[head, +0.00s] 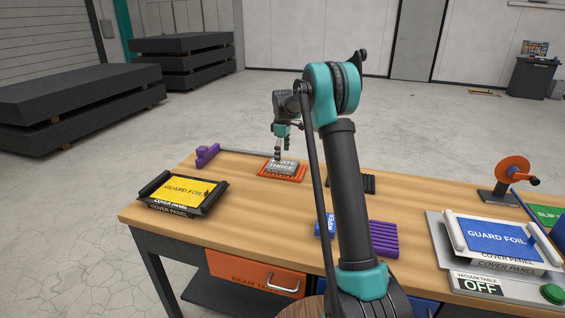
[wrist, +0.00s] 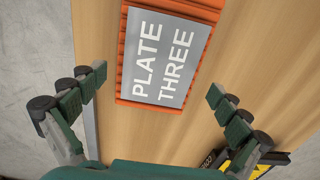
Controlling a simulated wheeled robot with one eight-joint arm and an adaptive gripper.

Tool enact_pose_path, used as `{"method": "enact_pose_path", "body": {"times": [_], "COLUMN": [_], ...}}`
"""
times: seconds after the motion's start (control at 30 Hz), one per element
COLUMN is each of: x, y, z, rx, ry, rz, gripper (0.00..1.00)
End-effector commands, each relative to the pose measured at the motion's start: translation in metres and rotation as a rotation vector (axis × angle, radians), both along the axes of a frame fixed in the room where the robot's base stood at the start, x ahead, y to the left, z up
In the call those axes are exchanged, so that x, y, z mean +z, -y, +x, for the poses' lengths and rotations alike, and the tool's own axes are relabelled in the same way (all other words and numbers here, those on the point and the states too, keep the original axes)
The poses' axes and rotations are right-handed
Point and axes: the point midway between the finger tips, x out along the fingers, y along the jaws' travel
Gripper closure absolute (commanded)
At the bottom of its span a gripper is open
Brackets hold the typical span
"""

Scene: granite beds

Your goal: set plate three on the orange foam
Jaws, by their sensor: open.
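Plate three, a grey plate (head: 286,166) with white lettering, lies on the ridged orange foam (head: 266,174) at the far part of the bench. In the wrist view the plate (wrist: 165,57) lies flat, with orange foam (wrist: 121,72) showing along its edges. My gripper (head: 279,152) is above the plate in the head view. In the wrist view my gripper (wrist: 157,84) has its fingers wide apart, with nothing between them touching the plate. The foam's far end is cut off in the wrist view.
A purple block (head: 207,154) stands left of the foam, and a yellow guard foil panel (head: 180,190) lies at the front left. A dark ridged block (head: 368,183) and purple ridged foam (head: 384,240) lie to the right. The vacuum table (head: 480,285) is at the far right.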

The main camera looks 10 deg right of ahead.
Motion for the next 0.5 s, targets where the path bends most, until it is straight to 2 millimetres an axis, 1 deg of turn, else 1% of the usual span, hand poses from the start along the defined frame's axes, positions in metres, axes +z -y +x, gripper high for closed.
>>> {"method": "enact_pose_path", "body": {"times": [0.03, 0.1, 0.3, 0.4, 0.5], "x": [0.012, 0.027, 0.064, 0.076, 0.084], "y": [0.000, 0.000, 0.000, 0.000, 0.000], "z": [0.000, 0.000, 0.000, 0.000, 0.000], "rx": [0.000, 0.000, 0.000, 0.000, 0.000], "ry": [0.000, 0.000, 0.000, 0.000, 0.000], "rz": [0.000, 0.000, 0.000, 0.000, 0.000], "gripper": [0.00, 0.00, 0.00, 0.00, 0.00]}}
